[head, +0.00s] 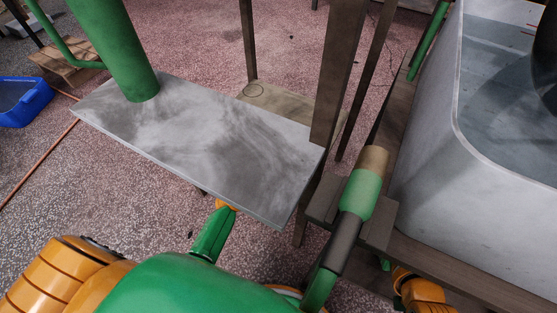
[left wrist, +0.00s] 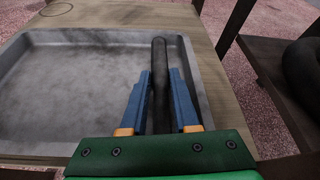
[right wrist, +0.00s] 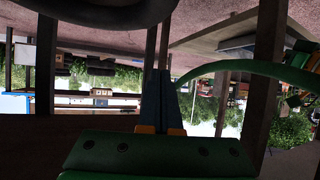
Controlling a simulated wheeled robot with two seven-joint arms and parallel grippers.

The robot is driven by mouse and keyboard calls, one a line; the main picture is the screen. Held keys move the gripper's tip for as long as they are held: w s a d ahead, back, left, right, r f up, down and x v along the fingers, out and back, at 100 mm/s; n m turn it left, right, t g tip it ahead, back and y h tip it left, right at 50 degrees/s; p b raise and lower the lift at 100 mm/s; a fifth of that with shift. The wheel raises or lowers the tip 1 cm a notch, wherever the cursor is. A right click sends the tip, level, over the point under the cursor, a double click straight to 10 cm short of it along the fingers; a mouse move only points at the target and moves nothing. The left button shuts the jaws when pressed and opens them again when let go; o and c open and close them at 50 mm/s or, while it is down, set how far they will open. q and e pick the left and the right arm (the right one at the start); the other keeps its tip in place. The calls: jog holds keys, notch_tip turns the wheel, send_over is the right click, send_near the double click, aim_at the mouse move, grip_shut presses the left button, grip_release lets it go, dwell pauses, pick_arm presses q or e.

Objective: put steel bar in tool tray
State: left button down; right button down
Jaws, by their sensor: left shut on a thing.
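In the left wrist view, my left gripper (left wrist: 160,75) is shut on the steel bar (left wrist: 158,58), a dark round bar between its blue fingers, pointing away from the wrist. The bar shows over the right end of the tool tray (left wrist: 100,37), a shallow grey metal tray with a raised rim. I cannot tell whether the bar touches the tray floor. In the head view, the grey top plate hides the tray, the bar and the left fingers. My right gripper (right wrist: 162,98) has its blue fingers together in the right wrist view, with nothing visible between them.
The tray stands on a wooden shelf (head: 290,108) below the grey top plate (head: 205,130). Dark wooden posts (head: 338,75) rise beside it. A large grey tub (head: 430,150) stands at right in the head view. A blue bin (head: 22,103) is at far left.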

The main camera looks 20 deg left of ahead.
pick_arm(q)
jog(key=c, duration=0.9)
grip_release()
jog(key=shift+c, duration=0.2)
pick_arm(e)
jog(key=shift+w+a+r, duration=0.1)
jog(key=shift+w+r, duration=0.05)
jog(key=shift+r, duration=0.2)
